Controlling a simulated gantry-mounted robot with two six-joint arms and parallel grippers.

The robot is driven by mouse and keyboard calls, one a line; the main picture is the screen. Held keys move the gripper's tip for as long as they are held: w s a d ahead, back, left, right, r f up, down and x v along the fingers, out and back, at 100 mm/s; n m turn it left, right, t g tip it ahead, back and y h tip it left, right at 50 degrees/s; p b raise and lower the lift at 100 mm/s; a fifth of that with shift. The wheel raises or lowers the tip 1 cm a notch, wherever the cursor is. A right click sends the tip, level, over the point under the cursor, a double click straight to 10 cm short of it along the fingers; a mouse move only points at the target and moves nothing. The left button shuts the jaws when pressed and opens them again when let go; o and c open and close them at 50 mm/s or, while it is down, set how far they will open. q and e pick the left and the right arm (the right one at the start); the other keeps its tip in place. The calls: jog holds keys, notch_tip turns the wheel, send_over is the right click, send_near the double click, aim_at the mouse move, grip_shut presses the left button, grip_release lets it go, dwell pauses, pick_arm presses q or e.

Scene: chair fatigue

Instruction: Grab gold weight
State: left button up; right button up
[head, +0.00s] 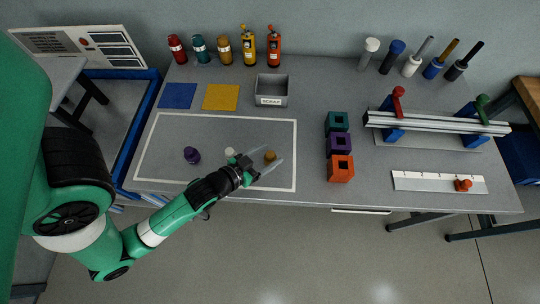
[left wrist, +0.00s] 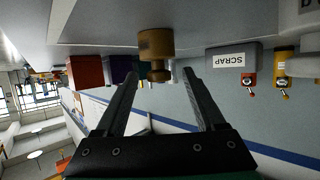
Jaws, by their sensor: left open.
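The gold weight (head: 270,156) stands inside the white outline on the grey table. It has a wide body and a narrower knob, and shows in the left wrist view (left wrist: 155,43) just past the fingertips, lined up with the gap. My left gripper (head: 273,154) is open, its fingers reaching along the table on either side of the gold weight or just short of it. Nothing is held. I cannot tell whether a finger touches it. My right gripper is in neither view.
A pale weight (head: 230,152) sits close left of my gripper, and a purple weight (head: 192,155) farther left. The grey scrap bin (head: 271,91) stands behind. Teal, purple and orange blocks (head: 340,168) stand to the right.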

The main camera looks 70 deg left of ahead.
pick_arm(q)
jog(key=b+x, duration=0.1)
jog(key=x, duration=0.3)
jog(key=shift+w+a+f, duration=0.1)
jog(key=shift+w, duration=0.15)
jog(key=shift+s, duration=0.1)
jog(key=shift+c, duration=0.2)
grip_shut()
